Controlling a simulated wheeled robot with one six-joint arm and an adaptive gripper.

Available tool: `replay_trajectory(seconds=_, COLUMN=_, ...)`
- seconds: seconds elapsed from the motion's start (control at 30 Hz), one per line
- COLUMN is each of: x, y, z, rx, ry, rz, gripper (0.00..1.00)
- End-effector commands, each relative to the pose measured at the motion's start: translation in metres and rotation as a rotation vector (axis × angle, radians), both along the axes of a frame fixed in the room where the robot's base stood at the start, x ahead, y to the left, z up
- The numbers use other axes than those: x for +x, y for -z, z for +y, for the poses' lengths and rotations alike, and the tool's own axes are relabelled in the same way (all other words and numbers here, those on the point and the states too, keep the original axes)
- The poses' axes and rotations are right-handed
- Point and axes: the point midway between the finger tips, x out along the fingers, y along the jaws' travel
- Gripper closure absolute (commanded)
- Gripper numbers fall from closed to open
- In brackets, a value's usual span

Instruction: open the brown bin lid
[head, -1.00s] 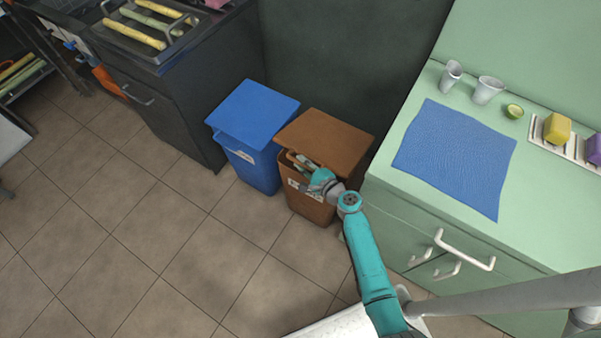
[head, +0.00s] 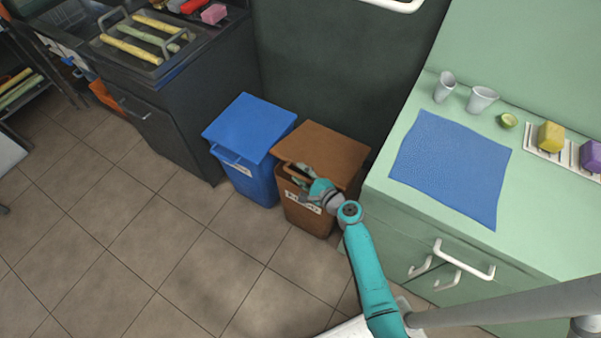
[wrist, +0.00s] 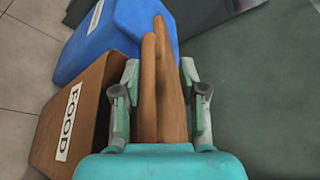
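The brown bin (head: 308,221) stands beside the blue bin, with a white label that reads FOOD in the wrist view (wrist: 69,124). Its brown lid (head: 325,152) lies over the top, and a dark gap shows under its front edge. My gripper (head: 298,173) is at the lid's front edge. In the wrist view my gripper (wrist: 160,72) has its two fingers apart, one on each side of brown lid parts (wrist: 164,95). Narrow gaps seem to show between fingers and lid; firm contact cannot be made out. My wrist hides part of the bin's front.
The blue bin (head: 246,182) stands close on the left. A green counter (head: 395,205) with a blue mat (head: 455,170) and cups is close on the right. A dark wall (head: 325,65) rises behind the bins. The tiled floor (head: 150,265) in front is clear.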

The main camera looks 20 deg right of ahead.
Motion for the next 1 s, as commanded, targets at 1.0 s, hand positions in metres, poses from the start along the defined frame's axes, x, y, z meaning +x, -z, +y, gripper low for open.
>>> replay_trajectory(seconds=1.0, x=-0.107, y=-0.024, z=-0.032, rx=0.000, ry=-0.001, rz=0.001, gripper=0.59)
